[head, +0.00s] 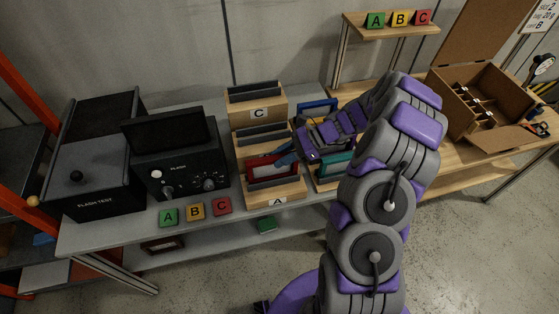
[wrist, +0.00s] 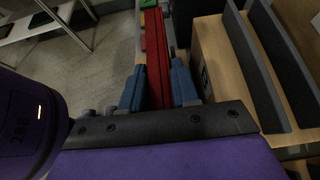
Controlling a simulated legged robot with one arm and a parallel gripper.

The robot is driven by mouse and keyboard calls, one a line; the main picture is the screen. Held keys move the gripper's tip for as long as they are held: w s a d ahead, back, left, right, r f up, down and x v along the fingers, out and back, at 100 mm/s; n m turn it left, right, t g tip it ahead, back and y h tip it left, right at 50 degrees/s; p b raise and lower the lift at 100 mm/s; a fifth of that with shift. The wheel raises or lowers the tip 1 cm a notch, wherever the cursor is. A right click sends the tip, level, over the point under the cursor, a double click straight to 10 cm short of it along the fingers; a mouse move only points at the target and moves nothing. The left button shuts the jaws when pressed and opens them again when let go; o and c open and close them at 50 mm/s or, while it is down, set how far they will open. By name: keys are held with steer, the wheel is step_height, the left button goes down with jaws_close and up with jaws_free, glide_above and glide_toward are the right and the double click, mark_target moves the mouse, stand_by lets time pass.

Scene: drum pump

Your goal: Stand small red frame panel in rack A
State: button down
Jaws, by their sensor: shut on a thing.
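The small red frame panel (head: 262,168) is upright at rack A (head: 290,191), the lowest, front wooden rack with an A label. A grey slot wall of the rack covers its lower part in the head view. I cannot tell whether its lower edge rests in the slot. My gripper (head: 287,160) is shut on the panel near its right upper part. In the wrist view, the blue fingertips (wrist: 156,88) press on both faces of the red panel (wrist: 157,55), seen edge-on. Rack B's label is hidden behind the panel or gripper.
Rack C (head: 240,113) and the middle rack (head: 246,146) rise behind. A teal frame (head: 334,170) and a blue frame (head: 318,107) stand close on the right. A black tester (head: 180,160) is left. Green, yellow and red letter blocks (head: 195,211) line the bench front.

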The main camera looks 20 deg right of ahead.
steer(key=shift+d+f, duration=0.55)
steer(key=shift+f, duration=0.15)
steer(key=shift+a, duration=0.4)
steer(key=c, duration=1.2)
jaws_free()
steer(key=shift+a, duration=0.35)
steer(key=shift+o, duration=0.8)
steer(key=shift+a, duration=0.25)
steer(key=shift+o, duration=1)
steer(key=shift+d+r, duration=0.15)
steer(key=shift+d, duration=0.75)
steer(key=p+v, duration=0.3)
steer(key=v, duration=0.8)
steer(key=s+a+r+n+g+h, duration=0.45)
steer(key=s+a+r+n, duration=0.45)
steer(key=s+a+r, duration=0.4)
steer(key=s+d+r+n+t+h, duration=0.1)
steer(key=s+n+h, duration=0.3)
steer(key=s, duration=0.6)
steer(key=s+d+r+n+t+h, duration=0.1)
steer(key=s+n+h, duration=0.3)
steer(key=s, duration=0.7)
steer(key=shift+d+r+n+t, duration=0.25)
steer(key=shift+r+n+t, duration=0.1)
steer(key=shift+n, duration=0.15)
